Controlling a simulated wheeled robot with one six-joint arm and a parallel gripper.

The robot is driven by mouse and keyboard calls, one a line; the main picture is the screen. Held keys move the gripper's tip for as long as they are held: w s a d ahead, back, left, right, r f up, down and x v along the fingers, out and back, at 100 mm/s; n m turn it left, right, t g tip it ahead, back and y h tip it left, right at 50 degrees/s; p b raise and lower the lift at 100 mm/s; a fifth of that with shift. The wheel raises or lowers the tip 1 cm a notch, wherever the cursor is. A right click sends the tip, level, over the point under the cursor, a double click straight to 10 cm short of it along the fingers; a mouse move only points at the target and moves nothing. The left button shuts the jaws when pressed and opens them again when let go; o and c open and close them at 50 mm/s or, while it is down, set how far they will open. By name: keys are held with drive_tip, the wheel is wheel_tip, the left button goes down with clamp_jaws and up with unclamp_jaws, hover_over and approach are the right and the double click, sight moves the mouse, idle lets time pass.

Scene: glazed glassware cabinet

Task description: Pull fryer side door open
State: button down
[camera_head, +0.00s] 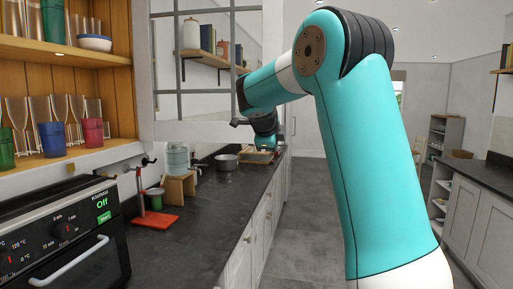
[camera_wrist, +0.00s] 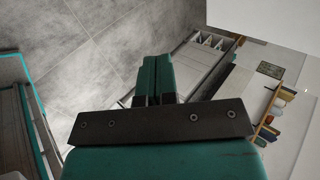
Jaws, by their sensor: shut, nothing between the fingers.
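The glazed cabinet door (camera_head: 210,8), with a light frame and grey glazing bars, stands swung out from the wooden glassware cabinet (camera_head: 100,58) in the head view. The cabinet's near part is open to view. The black appliance with dials (camera_head: 62,234), lit "Off", sits below the cabinet at lower left; its white bar handle (camera_head: 70,263) shows. My gripper is shut and empty in the wrist view, with two green fingers (camera_wrist: 155,76) side by side. In the head view my forearm reaches across the door's right edge; I cannot tell whether anything touches it.
Coloured cups and clear glasses stand on the cabinet shelves. A red stand (camera_head: 155,219), a wooden stool (camera_head: 180,188) and a pot (camera_head: 226,162) are on the dark counter (camera_head: 190,235). Grey floor (camera_head: 308,240) is clear right of the counter. More cabinets (camera_head: 478,215) stand at right.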

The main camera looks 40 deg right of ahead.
drive_tip(key=s+a+f+b+v, duration=0.1)
drive_tip(key=b+v, duration=0.3)
drive_tip(key=v, duration=0.8)
drive_tip(key=shift+s+a+f, duration=0.15)
drive_tip(key=shift+s+f, duration=0.05)
drive_tip(key=shift+s, duration=0.35)
drive_tip(key=s+a+f+n+y, duration=0.1)
drive_tip(key=a+f+n+y, duration=0.3)
drive_tip(key=a+f+n, duration=0.55)
drive_tip(key=s+a+f+n+y, duration=0.25)
drive_tip(key=a+f+n, duration=0.35)
drive_tip(key=a+n, duration=0.6)
drive_tip(key=s+a+f+n+g+y, duration=0.2)
drive_tip(key=s+a+f+n+y, duration=0.1)
drive_tip(key=s+a+n, duration=0.4)
drive_tip(key=s+a+f+n+g+y+b, duration=0.1)
drive_tip(key=s+a+f+n+g+y, duration=0.1)
drive_tip(key=s+a+f+n, duration=0.4)
drive_tip(key=s+n+y, duration=0.1)
drive_tip(key=s+n, duration=0.2)
drive_tip(key=s, duration=0.2)
drive_tip(key=shift+a+g, duration=0.3)
drive_tip(key=shift+a, duration=0.05)
drive_tip(key=shift+f, duration=0.1)
